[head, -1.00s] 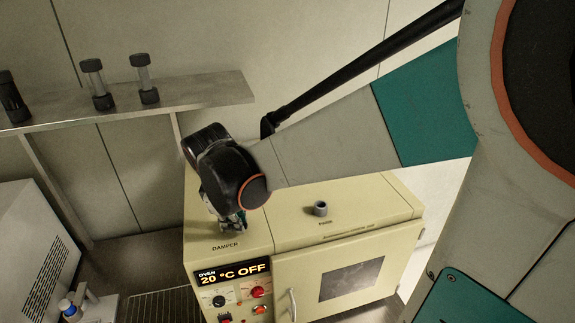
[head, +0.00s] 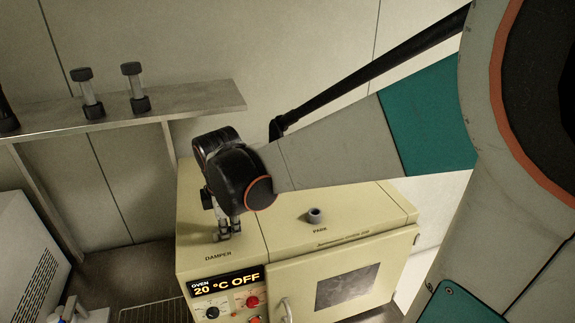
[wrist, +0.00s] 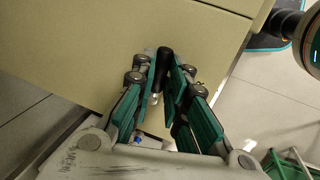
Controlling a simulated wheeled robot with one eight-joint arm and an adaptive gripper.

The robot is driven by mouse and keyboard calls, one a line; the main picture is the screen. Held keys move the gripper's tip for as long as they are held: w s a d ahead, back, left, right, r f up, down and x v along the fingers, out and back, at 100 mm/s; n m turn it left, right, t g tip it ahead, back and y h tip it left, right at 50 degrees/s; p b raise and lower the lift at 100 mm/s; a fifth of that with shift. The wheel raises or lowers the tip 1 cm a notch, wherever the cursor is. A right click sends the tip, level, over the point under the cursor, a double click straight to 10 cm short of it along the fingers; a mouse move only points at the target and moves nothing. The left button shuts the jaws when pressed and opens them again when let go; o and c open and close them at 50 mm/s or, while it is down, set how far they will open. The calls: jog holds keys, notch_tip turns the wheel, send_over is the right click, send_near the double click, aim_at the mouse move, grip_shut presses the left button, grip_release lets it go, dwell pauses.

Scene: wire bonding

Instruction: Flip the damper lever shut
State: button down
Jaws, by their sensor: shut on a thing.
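The damper lever (wrist: 165,63) shows in the wrist view as a black handle on a short silver stem, between my teal-padded fingers. My gripper (wrist: 164,72) is shut on the handle. In the head view my gripper (head: 229,229) points down at the oven top, just behind the DAMPER label. The lever is hidden there by my gripper and wrist, so I cannot tell its angle to the label. The cream oven (head: 205,271) shows a display reading "20 °C OFF".
A wall shelf (head: 190,98) with dark-capped cylinders is at the back left. A white machine (head: 28,255) stands at the left. The oven door (head: 290,285) appears closed.

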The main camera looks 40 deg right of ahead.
jog(key=c, duration=1.6)
grip_release()
jog(key=shift+s, duration=0.1)
jog(key=v, duration=1.2)
jog(key=s+a+f+m+t+y, duration=0.1)
jog(key=s+a+f+m+t, duration=0.15)
jog(key=s+m, duration=0.35)
jog(key=s+a+f+m+t, duration=0.2)
jog(key=s+f+m, duration=0.2)
jog(key=m, duration=0.3)
jog(key=shift+m, duration=0.3)
notch_tip(320, 180, down, 23)
jog(key=b, duration=2.3)
jog(key=shift+w+d, duration=0.1)
jog(key=shift+w, duration=0.05)
